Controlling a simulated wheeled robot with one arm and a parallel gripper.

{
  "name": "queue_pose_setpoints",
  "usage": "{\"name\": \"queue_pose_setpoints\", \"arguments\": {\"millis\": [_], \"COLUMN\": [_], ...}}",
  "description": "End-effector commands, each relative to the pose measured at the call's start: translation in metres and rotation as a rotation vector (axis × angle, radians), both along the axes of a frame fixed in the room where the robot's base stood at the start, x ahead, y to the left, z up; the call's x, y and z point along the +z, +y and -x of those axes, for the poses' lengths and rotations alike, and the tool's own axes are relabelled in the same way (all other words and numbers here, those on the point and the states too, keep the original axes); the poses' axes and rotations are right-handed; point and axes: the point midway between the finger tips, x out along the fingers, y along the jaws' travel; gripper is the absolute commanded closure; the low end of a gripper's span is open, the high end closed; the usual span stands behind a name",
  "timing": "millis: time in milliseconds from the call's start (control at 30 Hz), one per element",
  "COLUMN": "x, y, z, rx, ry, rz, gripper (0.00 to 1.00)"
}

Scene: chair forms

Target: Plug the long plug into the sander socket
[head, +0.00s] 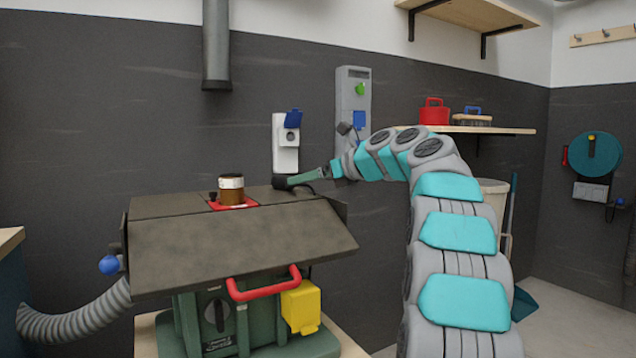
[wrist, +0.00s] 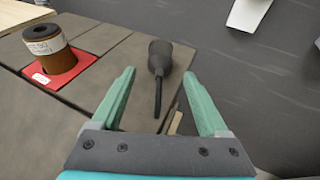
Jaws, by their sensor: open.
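A black plug (wrist: 160,58) with a thick body and a thin tail lies on the grey sander table (head: 230,233). It also shows in the head view (head: 280,183), near the table's back right edge. My gripper (wrist: 159,75) is open, with one green finger on each side of the plug's tail end; its body reaches beyond the fingertips. I cannot tell whether the fingers touch it. A white wall socket (head: 286,158) with a raised blue lid is behind the table. No label shows which socket is the sander's.
A brown sanding spindle (wrist: 46,44) stands in a red plate (wrist: 60,75) left of my gripper. A grey wall panel (head: 352,90) holds another dark plug (head: 344,128) and a blue cover. A wooden shelf (head: 500,130) is at right.

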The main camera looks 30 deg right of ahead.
Motion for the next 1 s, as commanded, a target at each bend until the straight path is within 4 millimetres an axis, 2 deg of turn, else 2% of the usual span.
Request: {"name": "queue_pose_setpoints", "arguments": {"millis": [700,1000], "x": [-0.015,-0.02], "y": [0.027,0.028], "z": [-0.057,-0.061], "rx": [0.001,0.0], "ry": [-0.001,-0.002], "rz": [-0.001,0.002], "gripper": [0.22,0.22]}}
